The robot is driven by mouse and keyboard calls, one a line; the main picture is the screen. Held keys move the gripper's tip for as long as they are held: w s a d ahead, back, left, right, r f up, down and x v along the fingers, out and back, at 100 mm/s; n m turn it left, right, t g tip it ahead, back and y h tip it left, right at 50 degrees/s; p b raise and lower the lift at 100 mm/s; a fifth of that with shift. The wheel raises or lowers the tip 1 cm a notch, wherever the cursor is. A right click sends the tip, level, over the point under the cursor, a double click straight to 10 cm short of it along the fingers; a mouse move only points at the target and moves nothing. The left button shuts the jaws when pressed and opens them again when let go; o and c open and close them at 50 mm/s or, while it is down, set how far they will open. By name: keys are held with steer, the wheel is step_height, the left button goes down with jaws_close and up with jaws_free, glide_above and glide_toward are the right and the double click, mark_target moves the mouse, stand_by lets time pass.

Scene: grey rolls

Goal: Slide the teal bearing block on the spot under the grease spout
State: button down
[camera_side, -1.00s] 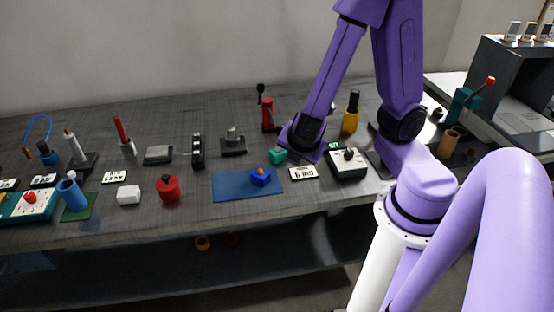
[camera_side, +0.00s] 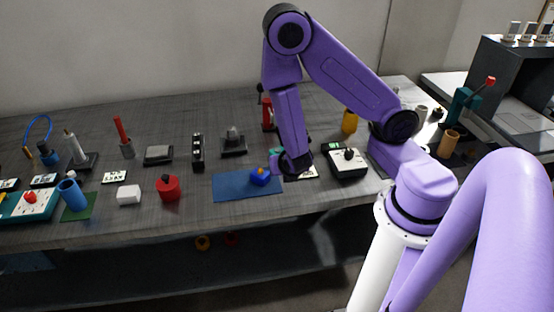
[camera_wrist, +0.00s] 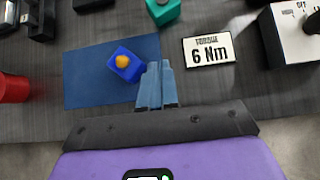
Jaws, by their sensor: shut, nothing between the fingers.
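The teal bearing block (camera_side: 275,151) is on the grey bench, just behind the blue mat's right end. In the side view it is partly hidden by my arm; in the wrist view it shows at the top edge (camera_wrist: 163,10), partly cut off. My gripper (camera_wrist: 159,66) is shut and empty, its blue-grey fingers side by side. The fingertips are on the near side of the teal block, apart from it, and just right of a blue block with an orange knob (camera_wrist: 124,63). In the side view my gripper (camera_side: 288,176) is low by that block. I cannot tell which thing is the grease spout.
The blue mat (camera_wrist: 85,85) lies under the blue block. A "6 Nm" label (camera_wrist: 209,50) lies to the right, with a white-topped box (camera_side: 347,164) beyond it. A red post (camera_side: 268,115) stands behind. A red cylinder (camera_side: 168,188) stands left of the mat.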

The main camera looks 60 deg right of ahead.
steer(key=shift+x, duration=0.9)
steer(key=x, duration=0.4)
steer(key=shift+d+f, duration=0.15)
steer(key=shift+f, duration=0.05)
steer(key=shift+w+d+f, duration=0.1)
steer(key=shift+w+d, duration=0.75)
steer(key=shift+w, duration=0.1)
steer(key=shift+w+d, duration=0.6)
steer(key=shift+w, duration=0.1)
steer(key=w+d, duration=0.8)
